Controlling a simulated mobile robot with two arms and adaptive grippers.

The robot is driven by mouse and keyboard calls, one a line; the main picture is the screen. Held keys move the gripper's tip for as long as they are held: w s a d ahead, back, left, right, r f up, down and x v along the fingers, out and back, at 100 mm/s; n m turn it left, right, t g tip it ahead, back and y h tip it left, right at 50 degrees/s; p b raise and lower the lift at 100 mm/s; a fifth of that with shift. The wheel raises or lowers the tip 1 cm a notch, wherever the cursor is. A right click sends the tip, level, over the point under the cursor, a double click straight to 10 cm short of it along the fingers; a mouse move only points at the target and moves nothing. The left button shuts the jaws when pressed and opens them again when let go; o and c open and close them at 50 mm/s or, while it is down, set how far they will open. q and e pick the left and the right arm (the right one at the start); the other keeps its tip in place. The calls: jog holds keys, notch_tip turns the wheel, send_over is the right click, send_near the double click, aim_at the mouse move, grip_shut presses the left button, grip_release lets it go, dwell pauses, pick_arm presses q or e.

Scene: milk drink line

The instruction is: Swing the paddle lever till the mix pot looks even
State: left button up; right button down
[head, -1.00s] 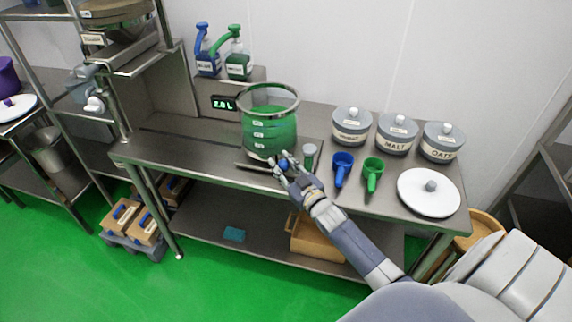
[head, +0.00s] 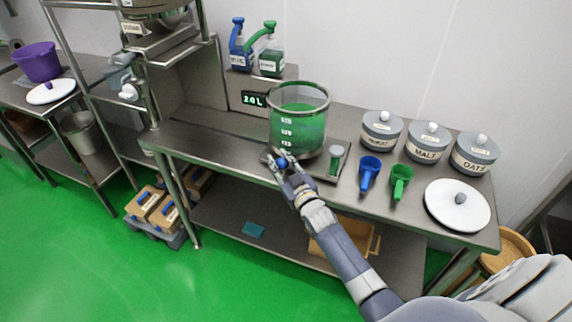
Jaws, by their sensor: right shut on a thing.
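The mix pot (head: 310,138) is a clear round vessel with a metal rim and white level labels, standing on the steel bench. Its contents look green all through; fine streaks are too small to tell. My right gripper (head: 281,161) is at the front left of the pot's base, shut on the blue knob (head: 283,162) of the paddle lever. The fingers hide most of the lever. My left gripper is out of view.
A display reading 2.0 L (head: 253,100) stands behind the pot. A small green-labelled jar (head: 335,160), a blue scoop (head: 369,170), a green scoop (head: 401,180), lidded canisters including MALT (head: 427,145), and a white lid (head: 458,205) stand to the right. The bench's left part is clear.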

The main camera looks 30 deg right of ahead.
jog(key=shift+a, duration=0.35)
jog(key=c, duration=1.5)
grip_release()
jog(key=shift+a, duration=0.1)
jog(key=shift+o, duration=0.2)
jog(key=shift+a+r, duration=0.1)
jog(key=shift+r, duration=0.05)
jog(key=shift+d, duration=0.2)
jog(key=shift+s, duration=0.4)
jog(key=s, duration=1.1)
jog(key=shift+s+a, duration=0.15)
